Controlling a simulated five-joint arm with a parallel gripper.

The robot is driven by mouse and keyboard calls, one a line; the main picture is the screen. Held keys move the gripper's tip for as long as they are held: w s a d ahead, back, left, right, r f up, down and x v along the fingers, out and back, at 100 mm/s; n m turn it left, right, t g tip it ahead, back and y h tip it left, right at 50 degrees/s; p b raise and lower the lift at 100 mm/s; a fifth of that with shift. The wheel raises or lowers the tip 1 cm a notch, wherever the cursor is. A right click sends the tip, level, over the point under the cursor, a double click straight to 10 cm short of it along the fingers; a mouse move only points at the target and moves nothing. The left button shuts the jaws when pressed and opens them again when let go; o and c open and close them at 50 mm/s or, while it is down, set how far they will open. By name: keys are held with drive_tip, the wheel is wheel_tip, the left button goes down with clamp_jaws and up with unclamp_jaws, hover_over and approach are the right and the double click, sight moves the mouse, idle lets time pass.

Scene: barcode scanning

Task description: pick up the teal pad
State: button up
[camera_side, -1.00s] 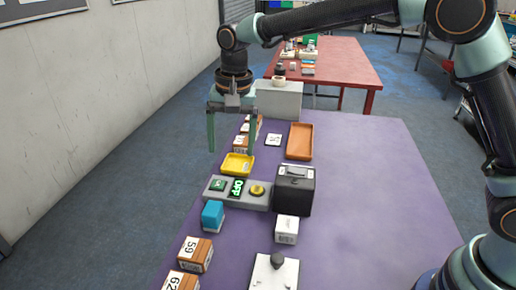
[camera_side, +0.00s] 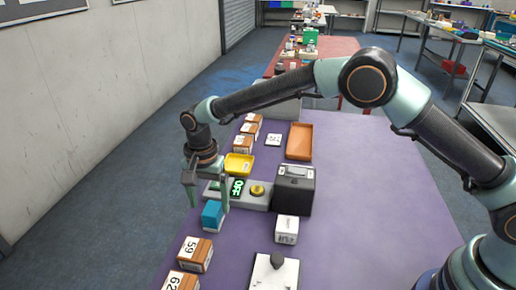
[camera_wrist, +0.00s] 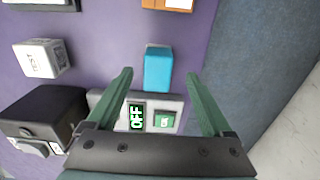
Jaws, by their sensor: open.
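The teal pad (camera_side: 212,216) is a small blue-teal block on the purple table, in front of the grey control panel's left end. In the wrist view the pad (camera_wrist: 158,70) shows whole between my fingertips. My gripper (camera_side: 209,206) is open and empty, its green fingers pointing down over the pad's area. In the wrist view the fingers of my gripper (camera_wrist: 160,74) are spread wider than the pad, with gaps on both sides. I cannot tell how high the fingertips are above the table.
The grey panel (camera_side: 257,202) carries an OFF display and a yellow button. A black box (camera_side: 293,190) and a white block (camera_side: 286,229) stand to the right. A numbered box (camera_side: 195,254) is nearer the camera, a yellow tray (camera_side: 238,164) farther. The table's right side is clear.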

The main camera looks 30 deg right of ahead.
sight(212, 208)
drive_tip(key=f, duration=0.5)
drive_tip(key=shift+d+f, duration=0.1)
drive_tip(key=shift+d, duration=0.15)
clamp_jaws()
